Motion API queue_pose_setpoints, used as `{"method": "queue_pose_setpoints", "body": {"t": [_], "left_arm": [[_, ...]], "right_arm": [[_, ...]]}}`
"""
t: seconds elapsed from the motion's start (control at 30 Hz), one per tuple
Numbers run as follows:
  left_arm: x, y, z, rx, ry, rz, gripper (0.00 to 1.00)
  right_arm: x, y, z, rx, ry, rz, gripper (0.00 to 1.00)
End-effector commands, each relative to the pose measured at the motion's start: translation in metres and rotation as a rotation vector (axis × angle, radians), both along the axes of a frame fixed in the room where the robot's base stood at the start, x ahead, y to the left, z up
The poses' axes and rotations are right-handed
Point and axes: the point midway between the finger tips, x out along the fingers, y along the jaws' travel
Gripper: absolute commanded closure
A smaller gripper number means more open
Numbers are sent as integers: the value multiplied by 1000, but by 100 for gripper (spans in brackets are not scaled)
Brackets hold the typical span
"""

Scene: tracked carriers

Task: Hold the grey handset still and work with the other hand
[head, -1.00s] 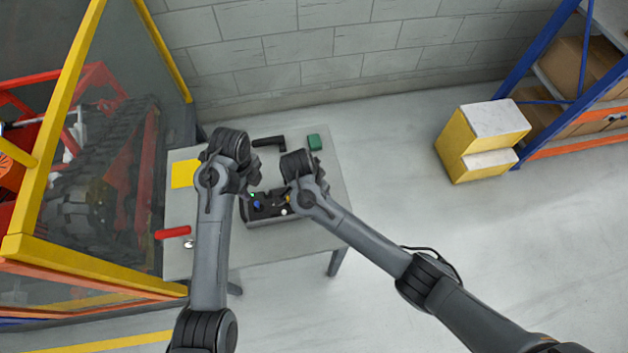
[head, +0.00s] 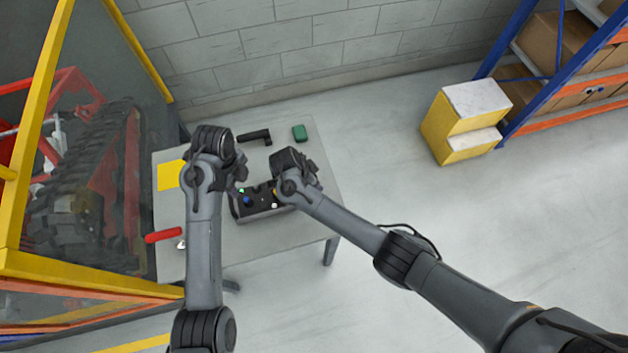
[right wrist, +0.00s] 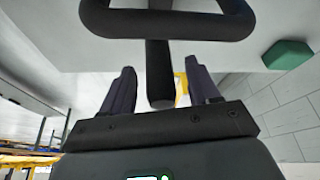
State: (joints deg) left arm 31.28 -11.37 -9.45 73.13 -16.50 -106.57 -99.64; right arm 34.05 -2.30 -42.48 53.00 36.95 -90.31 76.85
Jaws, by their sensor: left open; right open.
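The handset looks like a dark grey box (head: 262,211) with a blue knob and small coloured controls on top, on the table. My left gripper (head: 240,178) is open and empty at its upper left side. My right gripper is over the box's right end, mostly hidden by its own wrist in the head view. In the right wrist view my right gripper (right wrist: 160,68) has its two fingers apart. A dark post (right wrist: 160,78) below a rounded loop (right wrist: 165,24) shows between them; I cannot tell whether it is part of the handset or whether the fingers touch it.
On the grey table (head: 290,232) lie a black handled tool (head: 254,136), a green block (head: 299,132), a yellow sheet (head: 170,175) and a red cylinder (head: 163,235). A yellow-framed enclosure stands at the left, a wall behind. The green block also shows in the right wrist view (right wrist: 288,54).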

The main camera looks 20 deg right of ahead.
Motion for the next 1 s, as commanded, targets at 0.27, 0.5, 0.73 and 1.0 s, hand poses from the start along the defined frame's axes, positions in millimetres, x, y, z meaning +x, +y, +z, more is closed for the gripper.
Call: {"method": "queue_pose_setpoints", "body": {"t": [0.27, 0.5, 0.73, 1.0], "left_arm": [[0, 0, 0, 0, 0, 0, 57], [0, 0, 0, 0, 0, 0, 57], [0, 0, 0, 0, 0, 0, 57], [0, 0, 0, 0, 0, 0, 57]], "right_arm": [[2, -9, -22, 0, 1, 1, 39], [2, -10, -25, 1, 1, 1, 39], [2, -10, -24, 1, 1, 1, 55], [2, -9, -24, 0, 0, 1, 96]]}}
